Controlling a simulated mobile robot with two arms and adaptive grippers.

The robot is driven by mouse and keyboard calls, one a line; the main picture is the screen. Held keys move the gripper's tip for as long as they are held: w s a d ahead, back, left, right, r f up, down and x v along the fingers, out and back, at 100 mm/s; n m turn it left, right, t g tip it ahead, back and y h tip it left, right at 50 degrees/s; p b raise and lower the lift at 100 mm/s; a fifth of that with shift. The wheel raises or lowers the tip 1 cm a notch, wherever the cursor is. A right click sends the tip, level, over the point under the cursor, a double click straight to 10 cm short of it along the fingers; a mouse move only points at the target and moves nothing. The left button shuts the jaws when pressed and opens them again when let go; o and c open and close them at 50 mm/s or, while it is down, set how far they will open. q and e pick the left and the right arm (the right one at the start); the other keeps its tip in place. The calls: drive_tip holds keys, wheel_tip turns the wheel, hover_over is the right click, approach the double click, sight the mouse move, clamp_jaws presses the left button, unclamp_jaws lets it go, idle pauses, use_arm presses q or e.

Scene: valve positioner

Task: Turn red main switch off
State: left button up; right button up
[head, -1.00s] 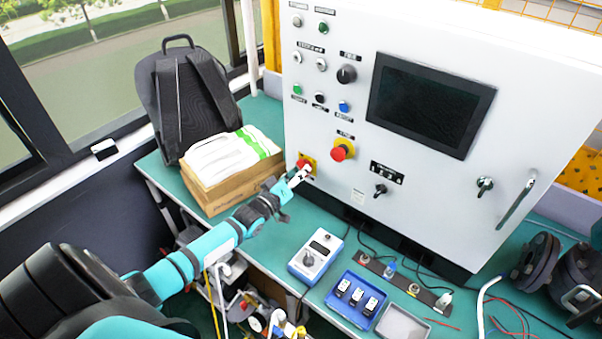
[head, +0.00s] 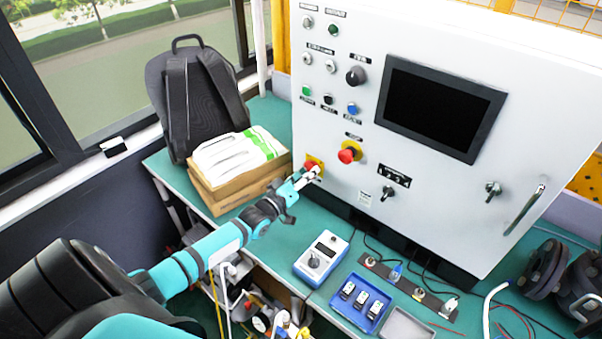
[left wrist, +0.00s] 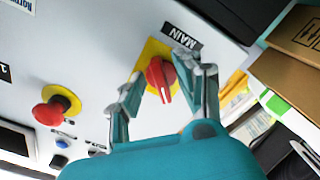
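The red main switch (left wrist: 160,80) is a rotary knob on a yellow plate, beside a label reading MAIN, in the left wrist view. Its grip ridge runs roughly up and down in that picture. In the head view the switch (head: 311,164) is low on the left of the white cabinet, partly covered by my gripper. My left gripper (left wrist: 160,70) is open, with one finger on each side of the knob. A gap shows between each finger and the knob; depth contact cannot be told. In the head view the left gripper (head: 311,175) is right at the switch.
A red emergency button (head: 347,155) on a yellow ring sits right of the switch. A cardboard box (head: 240,188) with papers and a black backpack (head: 195,95) stand to the left. A blue-white meter box (head: 321,255) and a blue tray (head: 360,302) lie on the green bench.

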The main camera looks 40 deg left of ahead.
use_arm(q)
drive_tip(key=s, duration=1.2)
drive_tip(key=shift+a, duration=0.45)
drive_tip(key=shift+w, duration=0.1)
